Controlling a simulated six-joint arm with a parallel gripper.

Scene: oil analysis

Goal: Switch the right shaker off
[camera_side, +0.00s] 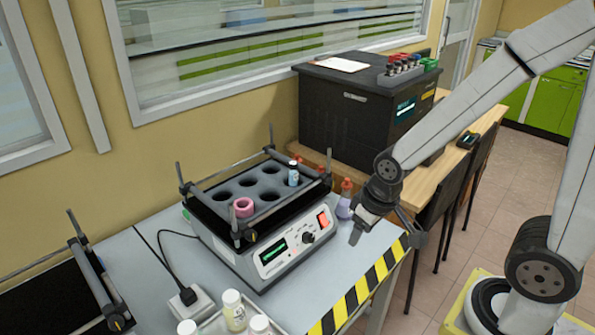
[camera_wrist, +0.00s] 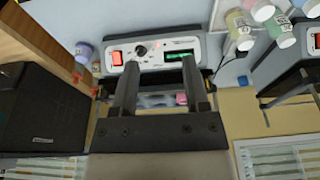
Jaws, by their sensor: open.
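The right shaker (camera_side: 255,225) stands on the grey table in the middle of the side view. Its front panel carries a lit red switch (camera_side: 323,219), a round knob (camera_side: 308,237) and a lit green display (camera_side: 273,252). In the wrist view the same panel shows beyond my fingers, with the red switch (camera_wrist: 117,58) at its left and the knob (camera_wrist: 140,48) beside it. My gripper (camera_side: 385,235) is open and empty, to the right of the panel and apart from the switch. Its two fingers also show in the wrist view (camera_wrist: 160,75).
A second shaker (camera_side: 65,290) stands at the left. Capped bottles (camera_side: 233,310) stand in front. A black machine (camera_side: 350,115) is behind.

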